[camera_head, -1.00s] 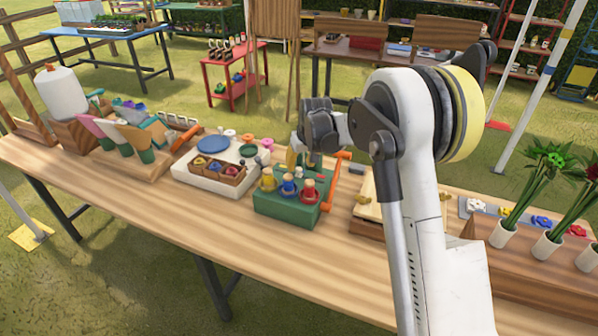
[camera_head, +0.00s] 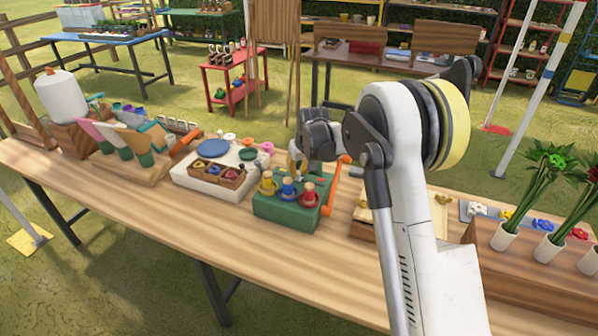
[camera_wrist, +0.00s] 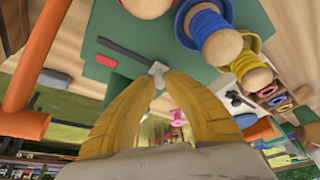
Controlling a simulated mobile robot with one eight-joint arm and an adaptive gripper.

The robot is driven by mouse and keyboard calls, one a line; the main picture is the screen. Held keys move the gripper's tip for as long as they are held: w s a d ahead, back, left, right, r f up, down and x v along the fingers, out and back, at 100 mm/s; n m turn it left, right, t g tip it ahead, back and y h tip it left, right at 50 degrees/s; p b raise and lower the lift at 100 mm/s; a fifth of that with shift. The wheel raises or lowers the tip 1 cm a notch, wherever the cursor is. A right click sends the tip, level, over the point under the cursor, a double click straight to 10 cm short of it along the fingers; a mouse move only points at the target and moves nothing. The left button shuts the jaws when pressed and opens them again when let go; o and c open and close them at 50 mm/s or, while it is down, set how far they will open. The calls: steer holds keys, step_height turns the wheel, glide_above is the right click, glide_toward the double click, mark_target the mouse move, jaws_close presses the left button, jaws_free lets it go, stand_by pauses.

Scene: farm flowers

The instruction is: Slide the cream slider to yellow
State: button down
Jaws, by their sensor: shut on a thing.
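The cream slider (camera_wrist: 159,68) shows in the wrist view as a small pale knob between my yellow fingertips. My gripper (camera_wrist: 157,78) is shut on it; in the head view my gripper (camera_head: 297,168) is at the back of the green box (camera_head: 285,212). A dark slot (camera_wrist: 121,50) in the green top runs from the slider toward the red-spool side, with a small red mark (camera_wrist: 106,61) beside it. The slider is at the yellow-spool end of the visible slot. The yellow spool (camera_head: 268,184), blue spool (camera_head: 288,189) and red spool (camera_head: 309,194) stand along the box front.
An orange crank handle (camera_head: 329,198) rises at the box's right side, near my gripper. A white tray (camera_head: 190,180) with discs and a small wooden box stands to the left. Flower vases (camera_head: 503,236) are at the right. The table's front strip is clear.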

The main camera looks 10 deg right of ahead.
steer(key=w+a, duration=0.1)
steer(key=a, duration=0.1)
steer(key=w+a, duration=0.2)
steer(key=w+a+p, duration=0.1)
steer(key=a, duration=0.1)
steer(key=shift+w, duration=0.15)
steer(key=c, duration=1.4)
jaws_free()
steer(key=shift+o, duration=0.5)
steer(key=shift+w+f, duration=0.1)
steer(key=shift+w, duration=0.05)
steer(key=v, duration=1.2)
